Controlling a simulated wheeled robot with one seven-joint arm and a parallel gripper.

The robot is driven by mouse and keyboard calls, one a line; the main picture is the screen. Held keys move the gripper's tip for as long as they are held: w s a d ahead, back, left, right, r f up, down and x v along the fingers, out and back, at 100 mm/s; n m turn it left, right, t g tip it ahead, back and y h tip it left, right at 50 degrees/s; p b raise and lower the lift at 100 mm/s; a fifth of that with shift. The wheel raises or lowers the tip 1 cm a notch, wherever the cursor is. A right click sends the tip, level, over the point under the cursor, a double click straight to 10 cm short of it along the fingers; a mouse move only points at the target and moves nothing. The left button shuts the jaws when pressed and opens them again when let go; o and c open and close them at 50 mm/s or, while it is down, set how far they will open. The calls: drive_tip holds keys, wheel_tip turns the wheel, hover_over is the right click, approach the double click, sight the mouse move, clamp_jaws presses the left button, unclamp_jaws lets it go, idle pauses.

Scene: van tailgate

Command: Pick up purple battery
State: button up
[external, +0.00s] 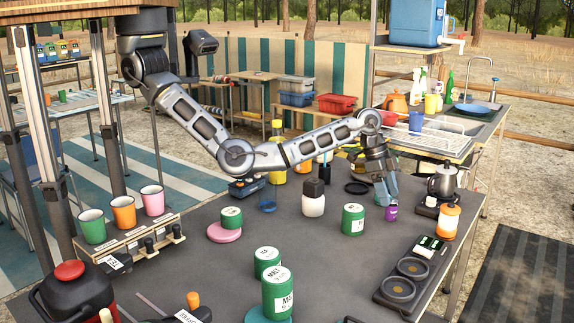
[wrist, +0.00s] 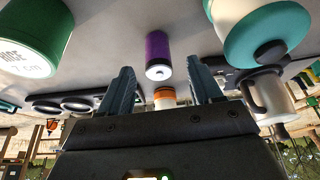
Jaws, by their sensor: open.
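The purple battery (external: 391,213) is a small cylinder standing on the dark table top, towards the right side of the table. In the wrist view the purple battery (wrist: 157,48) appears ahead of and between the two fingers, with its pale end towards the camera. My gripper (external: 384,196) is low, close beside the battery in the external view. In the wrist view my gripper (wrist: 163,75) has its fingers spread with nothing between them. I cannot tell whether a finger touches the battery.
A green canister (external: 353,219) stands left of the battery, and a white bottle (external: 313,204) farther left. A metal kettle (external: 443,182) and an orange-and-white jar (external: 448,222) are to the right. A black tray (external: 417,273) lies in front. The table's middle has free room.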

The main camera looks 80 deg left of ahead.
sight(391, 209)
drive_tip(key=x, duration=0.4)
drive_tip(key=shift+s+d, duration=0.1)
drive_tip(key=shift+d, duration=0.05)
drive_tip(key=shift+c, duration=0.2)
drive_tip(key=c, duration=1)
drive_tip(key=shift+c, duration=0.5)
